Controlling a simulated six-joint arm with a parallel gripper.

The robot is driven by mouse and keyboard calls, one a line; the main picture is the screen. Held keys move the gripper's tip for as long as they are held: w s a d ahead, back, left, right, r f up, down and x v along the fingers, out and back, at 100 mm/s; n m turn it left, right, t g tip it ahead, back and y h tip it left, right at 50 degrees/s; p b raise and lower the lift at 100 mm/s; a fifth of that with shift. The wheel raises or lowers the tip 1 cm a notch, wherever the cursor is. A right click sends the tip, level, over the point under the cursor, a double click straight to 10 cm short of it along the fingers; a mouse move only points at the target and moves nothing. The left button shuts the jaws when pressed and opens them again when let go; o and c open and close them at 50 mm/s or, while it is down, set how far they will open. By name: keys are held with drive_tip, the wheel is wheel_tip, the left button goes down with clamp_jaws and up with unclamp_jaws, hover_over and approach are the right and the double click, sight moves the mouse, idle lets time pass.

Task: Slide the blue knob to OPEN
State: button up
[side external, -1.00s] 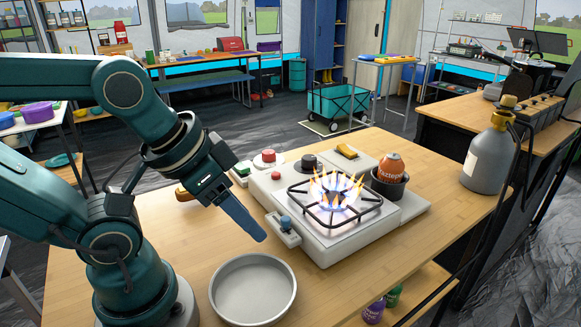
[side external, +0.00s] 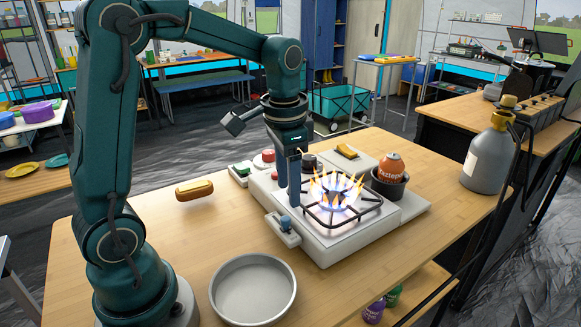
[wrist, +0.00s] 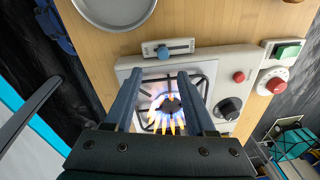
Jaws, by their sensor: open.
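The blue knob (side external: 286,224) sits on a pale slider plate (side external: 279,234) on the near left side of the camp stove (side external: 330,250). In the wrist view the knob (wrist: 163,52) stands near the middle of the plate's slot. Any OPEN lettering is too small to read. My gripper (side external: 294,204) points down over the stove's near left edge, above and slightly behind the knob. In the wrist view its two fingers (wrist: 158,76) are apart with nothing between them, and the knob shows just beyond their tips.
The burner flame (side external: 336,188) is lit close to my fingers, inside a black grate (side external: 370,207). A round metal pan (side external: 253,288) lies in front.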

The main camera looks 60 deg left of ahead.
sight(285, 218)
drive_tip(key=shift+a+f+g, duration=0.2)
drive_tip(key=shift+f, duration=0.3)
drive_tip(key=shift+a+f+g, duration=0.2)
drive_tip(key=shift+f, duration=0.3)
drive_tip(key=shift+a+f, duration=0.15)
drive_tip(key=shift+f, duration=2.45)
clamp_jaws()
